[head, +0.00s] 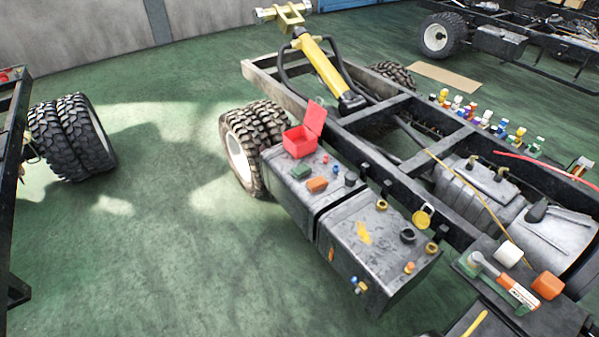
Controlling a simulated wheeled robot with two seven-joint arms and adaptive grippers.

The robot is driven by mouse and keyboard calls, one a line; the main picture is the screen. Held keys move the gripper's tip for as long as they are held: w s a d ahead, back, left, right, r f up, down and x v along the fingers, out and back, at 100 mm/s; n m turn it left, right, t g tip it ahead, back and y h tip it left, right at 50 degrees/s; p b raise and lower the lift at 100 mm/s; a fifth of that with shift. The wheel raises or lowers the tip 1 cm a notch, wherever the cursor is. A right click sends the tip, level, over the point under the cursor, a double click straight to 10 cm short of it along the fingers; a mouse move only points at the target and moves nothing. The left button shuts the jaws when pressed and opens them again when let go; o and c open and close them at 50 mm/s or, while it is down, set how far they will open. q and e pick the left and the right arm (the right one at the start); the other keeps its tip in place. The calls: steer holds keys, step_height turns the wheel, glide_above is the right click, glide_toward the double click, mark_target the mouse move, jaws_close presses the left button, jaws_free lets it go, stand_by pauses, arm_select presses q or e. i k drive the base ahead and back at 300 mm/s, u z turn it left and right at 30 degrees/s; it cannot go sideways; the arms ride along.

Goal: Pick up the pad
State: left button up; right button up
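I cannot tell for certain which thing is the pad. A small green block (300,171) and a flat orange-brown block (317,184) lie close together on top of the dark tank box at the chassis side. An orange block (547,285) and a white roll-like piece (507,254) sit at the lower right, beside an orange and grey hand tool (510,285). Neither of my grippers shows in the head view.
An open red box (300,141) stands on the tank box (345,215), with several caps and small parts around. Several small coloured bottles (490,122) line the far rail. A truck wheel (245,150) is behind the tanks. Green floor (150,240) is clear on the left.

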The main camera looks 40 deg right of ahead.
mark_target(318, 182)
steer(key=z, duration=1.25)
